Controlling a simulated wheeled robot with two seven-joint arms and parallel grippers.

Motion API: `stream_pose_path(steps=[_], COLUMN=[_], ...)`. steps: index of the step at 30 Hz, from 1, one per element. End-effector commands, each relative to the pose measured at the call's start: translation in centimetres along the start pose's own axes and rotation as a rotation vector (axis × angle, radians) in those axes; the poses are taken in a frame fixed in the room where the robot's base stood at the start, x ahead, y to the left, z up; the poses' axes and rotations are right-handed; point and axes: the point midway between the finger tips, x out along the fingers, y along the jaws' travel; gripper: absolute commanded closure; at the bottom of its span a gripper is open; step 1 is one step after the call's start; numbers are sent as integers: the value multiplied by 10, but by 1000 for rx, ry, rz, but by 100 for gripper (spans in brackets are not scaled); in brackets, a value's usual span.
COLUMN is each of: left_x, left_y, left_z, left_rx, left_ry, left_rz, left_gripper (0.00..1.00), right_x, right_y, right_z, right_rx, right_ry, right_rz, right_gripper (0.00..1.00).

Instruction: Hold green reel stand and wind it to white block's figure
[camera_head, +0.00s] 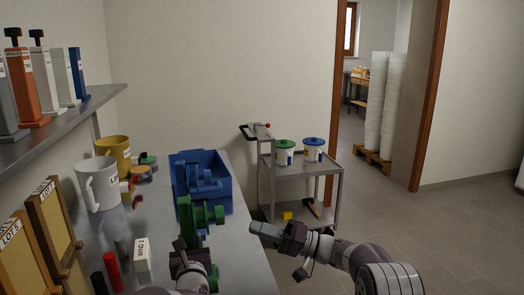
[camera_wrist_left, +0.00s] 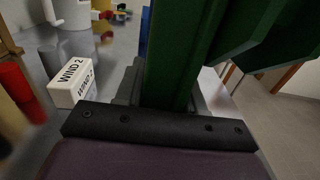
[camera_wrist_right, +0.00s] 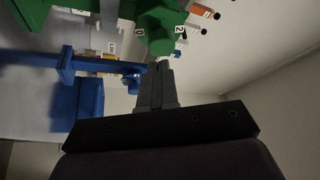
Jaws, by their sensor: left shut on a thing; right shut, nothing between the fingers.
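The green reel stand (camera_head: 203,214) stands on the metal bench in front of a blue crate. My left gripper (camera_head: 183,246) is shut on its lower part; green fills the space at the fingers in the left wrist view (camera_wrist_left: 175,60). The white block (camera_head: 141,254) lies left of it and reads "WIND 2" in the left wrist view (camera_wrist_left: 72,80). My right gripper (camera_head: 262,229) is shut and empty, right of the stand past the bench edge. In the right wrist view a green round part (camera_wrist_right: 155,28) with figures "0" and "2" shows just beyond its fingertips; I cannot tell whether they touch.
The blue crate (camera_head: 228,181) holds blue parts. Mugs (camera_head: 97,184) and lot boards (camera_head: 54,224) line the bench's left side. A red cylinder (camera_head: 112,271) stands near the white block. A trolley (camera_head: 332,166) with two lidded mugs stands at the right.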

Motion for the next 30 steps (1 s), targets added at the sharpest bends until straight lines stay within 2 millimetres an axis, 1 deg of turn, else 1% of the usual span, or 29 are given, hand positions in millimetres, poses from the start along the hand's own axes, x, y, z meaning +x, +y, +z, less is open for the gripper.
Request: stream_pose_path(steps=[2,5,13,18,22,30], left_x=[0,0,0,0,0,0], left_y=[0,0,0,0,0,0], left_z=[1,1,1,1,1,1], left_rx=[0,0,0,0,-1,-1], left_ry=[-1,-1,-1,-1,-1,-1], left_rz=[0,0,0,0,0,0], left_gripper=[100,100,100,100,100,100], right_x=[-2,3,39,55,59,59], right_y=[5,6,5,6,6,6], right_z=[-2,0,21,29,31,31], right_rx=[0,0,1,1,1,0], right_ry=[0,-1,-2,-1,0,0], right_rz=[-1,-1,-2,-1,-1,-1], right_gripper=[100,100,100,100,100,100])
